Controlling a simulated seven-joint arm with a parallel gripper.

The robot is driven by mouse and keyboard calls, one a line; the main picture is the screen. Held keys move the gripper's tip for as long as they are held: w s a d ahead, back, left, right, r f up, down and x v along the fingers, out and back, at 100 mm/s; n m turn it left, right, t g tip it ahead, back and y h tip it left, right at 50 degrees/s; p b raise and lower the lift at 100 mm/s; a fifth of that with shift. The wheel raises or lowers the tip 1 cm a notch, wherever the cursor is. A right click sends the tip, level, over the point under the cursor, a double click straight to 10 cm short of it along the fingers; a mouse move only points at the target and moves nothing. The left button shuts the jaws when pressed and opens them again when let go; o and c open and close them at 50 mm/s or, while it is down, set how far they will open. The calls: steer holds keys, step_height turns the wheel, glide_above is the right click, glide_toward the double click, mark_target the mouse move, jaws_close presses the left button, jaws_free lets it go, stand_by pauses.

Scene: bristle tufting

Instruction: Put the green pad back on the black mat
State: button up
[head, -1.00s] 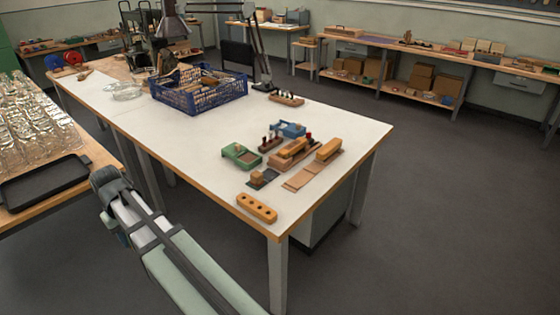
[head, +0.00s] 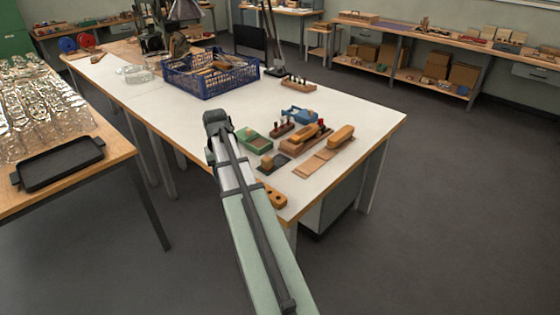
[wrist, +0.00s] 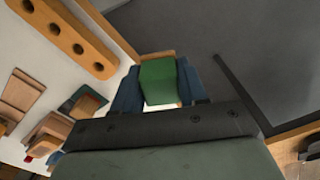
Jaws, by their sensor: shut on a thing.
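The green pad (wrist: 158,82) is between the blue fingers of my gripper (wrist: 156,84) in the wrist view, and the gripper is shut on it. In the head view my arm hides the pad and the fingers. A small dark mat (head: 284,160) lies on the white table in the head view, with a tan block partly covering it. A dark mat edge (wrist: 70,104) with a tan block also shows left of the pad in the wrist view. The held pad is apart from the mat, by the table's edge in the wrist view.
An orange block with holes (wrist: 70,36) lies near the table corner. A green box (head: 255,141), a brush on a wooden base (head: 306,141) and a blue tool (head: 298,114) stand close together. A blue crate (head: 205,83) is farther back. A black tray (head: 60,165) sits on the left table.

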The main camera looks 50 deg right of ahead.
steer(key=s+d+r+m, duration=0.1)
steer(key=s+d+m, duration=0.1)
steer(key=d, duration=1)
steer(key=s+d+r+m, duration=0.1)
steer(key=d, duration=1.1)
glide_toward(280, 160)
steer(key=shift+m, duration=0.3)
steer(key=shift+f, duration=3)
steer(key=shift+f, duration=0.1)
steer(key=o, duration=1)
step_height(280, 160, up, 12)
steer(key=shift+r, duration=0.1)
